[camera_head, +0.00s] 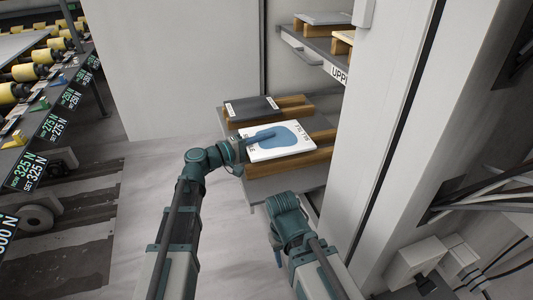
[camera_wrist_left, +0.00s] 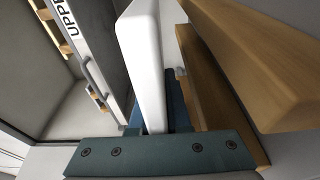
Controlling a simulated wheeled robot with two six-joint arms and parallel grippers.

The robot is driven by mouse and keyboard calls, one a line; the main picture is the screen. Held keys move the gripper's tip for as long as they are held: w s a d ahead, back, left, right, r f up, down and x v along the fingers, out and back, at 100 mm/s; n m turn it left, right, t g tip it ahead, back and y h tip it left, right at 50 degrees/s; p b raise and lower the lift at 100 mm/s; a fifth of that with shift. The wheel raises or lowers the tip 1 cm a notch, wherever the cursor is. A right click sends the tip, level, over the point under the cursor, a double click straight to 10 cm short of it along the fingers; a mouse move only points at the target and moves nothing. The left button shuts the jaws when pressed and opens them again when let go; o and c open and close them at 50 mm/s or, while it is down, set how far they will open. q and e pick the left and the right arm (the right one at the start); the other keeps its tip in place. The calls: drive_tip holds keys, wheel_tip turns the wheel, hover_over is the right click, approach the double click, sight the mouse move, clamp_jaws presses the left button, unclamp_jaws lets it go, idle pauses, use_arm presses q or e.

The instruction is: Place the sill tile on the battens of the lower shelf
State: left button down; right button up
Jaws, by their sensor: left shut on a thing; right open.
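The sill tile (camera_head: 300,131) is a white slab with a blue patch and dark lettering. It lies flat over the wooden battens (camera_head: 318,147) of the lower shelf (camera_head: 285,183) in the head view. I cannot tell whether it touches them. My left gripper (camera_head: 243,146) is shut on the tile's left edge. In the left wrist view the tile (camera_wrist_left: 146,55) stands out edge-on from the gripper (camera_wrist_left: 158,130), with battens (camera_wrist_left: 250,65) beside it. The tile hides part of the battens. My right gripper (camera_head: 275,240) is open and empty, lower in the head view, apart from the shelf.
A dark grey tile (camera_head: 252,108) rests on the rear battens, behind the sill tile. The upper shelf (camera_head: 312,57), with a labelled edge, holds another slab at upper right. A pale upright post (camera_head: 385,120) stands right of the shelves. A roller machine (camera_head: 40,100) is far left.

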use_arm(q)
drive_tip(key=shift+f+b, duration=1.8)
drive_tip(key=shift+f, duration=0.1)
drive_tip(key=shift+f, duration=0.15)
drive_tip(key=c, duration=0.9)
unclamp_jaws()
drive_tip(key=shift+r, duration=0.25)
drive_tip(key=shift+s+a, duration=0.15)
drive_tip(key=shift+a, duration=0.1)
drive_tip(key=v, duration=1.1)
drive_tip(key=shift+s+a, duration=0.1)
drive_tip(key=shift+a, duration=0.1)
drive_tip(key=shift+a, duration=0.1)
